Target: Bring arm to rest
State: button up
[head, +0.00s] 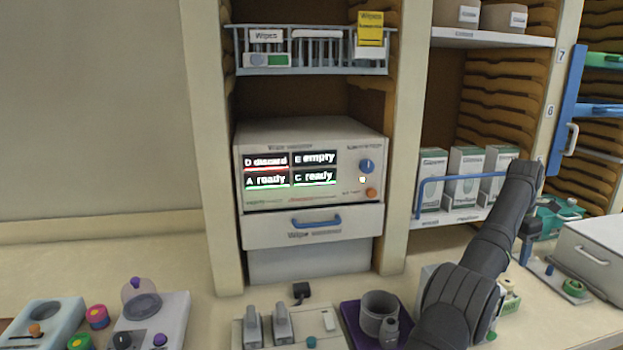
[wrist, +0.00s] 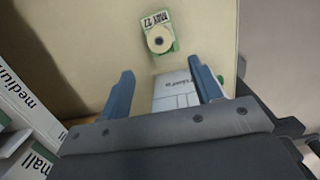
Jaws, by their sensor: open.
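My arm (head: 488,250) rises from the bottom of the head view, bends and reaches up and right in front of the glove shelf. In the wrist view my gripper (wrist: 161,68) shows two blue-grey fingers standing apart. A white printed item (wrist: 176,92) shows in the gap between them; I cannot tell how far beyond the fingers it is. A green-and-white label holder (wrist: 159,38) with a round cream disc is past the fingertips.
Glove boxes (head: 465,175) stand on a shelf behind a blue rail (head: 455,182). A white lidded case (head: 590,255) is right of my arm. A purple tray (head: 352,325) with a grey cup (head: 379,312) is to its left. The counter (head: 215,318) has bare patches.

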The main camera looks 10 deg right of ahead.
aim_at(507, 281)
jog(key=f, duration=0.4)
jog(key=d+f, duration=0.1)
jog(key=f, duration=0.6)
jog(key=shift+d+f, duration=0.25)
jog(key=shift+f, duration=0.05)
jog(key=shift+d, duration=0.1)
notch_tip(507, 281, up, 4)
jog(key=shift+f, duration=0.1)
jog(key=s+r, duration=0.7)
jog(key=s, duration=0.5)
jog(key=w+a+r, duration=0.1)
jog(key=a+r, duration=0.2)
jog(key=a, duration=1.2)
jog(key=s+a+f, duration=0.1)
jog(key=s+a, duration=0.1)
jog(key=a, duration=0.7)
jog(key=s+a+f, duration=0.2)
jog(key=s+a, duration=0.1)
jog(key=a, duration=0.6)
jog(key=shift+f, duration=0.15)
